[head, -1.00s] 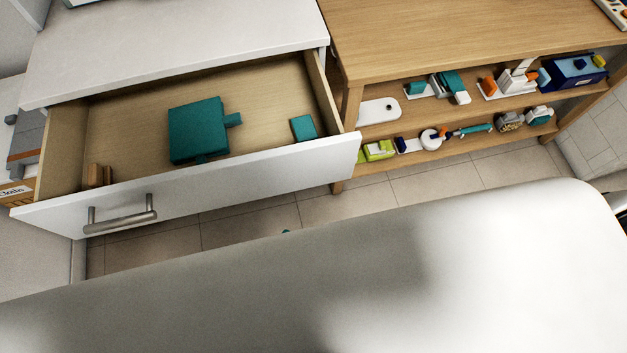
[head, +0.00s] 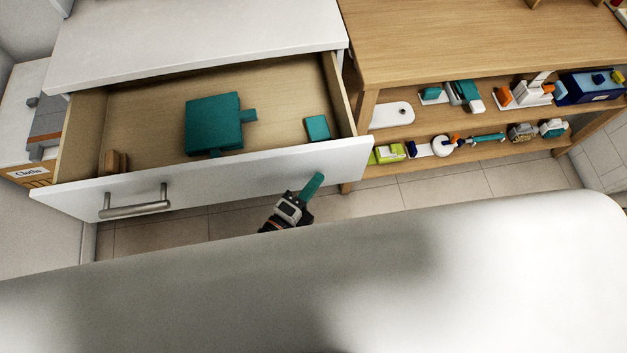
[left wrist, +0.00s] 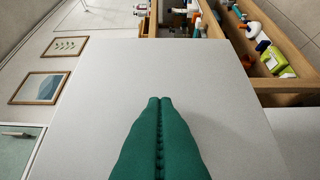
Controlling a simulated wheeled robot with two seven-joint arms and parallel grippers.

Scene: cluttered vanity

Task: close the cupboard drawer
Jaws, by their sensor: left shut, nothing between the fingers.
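The cupboard drawer (head: 240,178) is pulled out under the white cupboard top (head: 200,35), with its white front towards me. Its bar handle (head: 135,205) is on the left part of the front. A large teal block (head: 213,122), a small teal block (head: 317,127) and a brown block (head: 115,161) lie inside. My left gripper (head: 313,186), with teal fingers, is shut and empty at the right part of the drawer front. I cannot tell whether it touches. In the left wrist view its fingers (left wrist: 160,105) are together before a broad white surface (left wrist: 100,80). My right gripper is not in view.
A wooden shelf unit (head: 450,50) with several small items stands right of the drawer. A box (head: 28,174) is at the left. A large pale surface (head: 480,270) fills the near side of the head view. Tiled floor (head: 440,190) shows between.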

